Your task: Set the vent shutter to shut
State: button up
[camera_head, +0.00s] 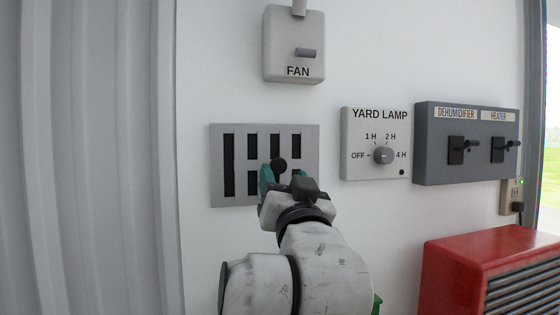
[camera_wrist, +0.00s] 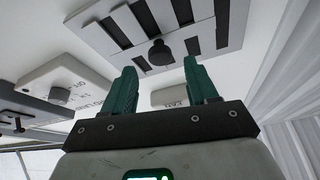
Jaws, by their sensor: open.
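The vent shutter (camera_head: 240,160) is a grey plate on the white wall with several upright dark slots. Its dark round knob (camera_head: 279,165) stands out from the plate, right of the middle. The slots look dark, so at least part of the openings shows. In the wrist view the plate (camera_wrist: 206,42) is above the fingers, and the knob (camera_wrist: 159,53) lies between the two green fingertips in the picture. My gripper (camera_head: 279,176) is open in front of the knob; it also shows in the wrist view (camera_wrist: 160,68). I cannot tell whether a finger touches the knob. My gripper hides the plate's lower right part.
A fan switch box (camera_head: 292,72) is above the vent. A yard lamp dial (camera_head: 384,156) and a grey dehumidifier and heater panel (camera_head: 430,170) are to the right. A red slatted unit (camera_head: 470,250) stands below right. Corrugated metal (camera_head: 90,160) is at the left.

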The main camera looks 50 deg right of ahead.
aim_at(279, 167)
jog(key=shift+p+x, duration=0.55)
jog(key=shift+x, duration=1.65)
grip_shut()
jog(key=shift+a, duration=0.1)
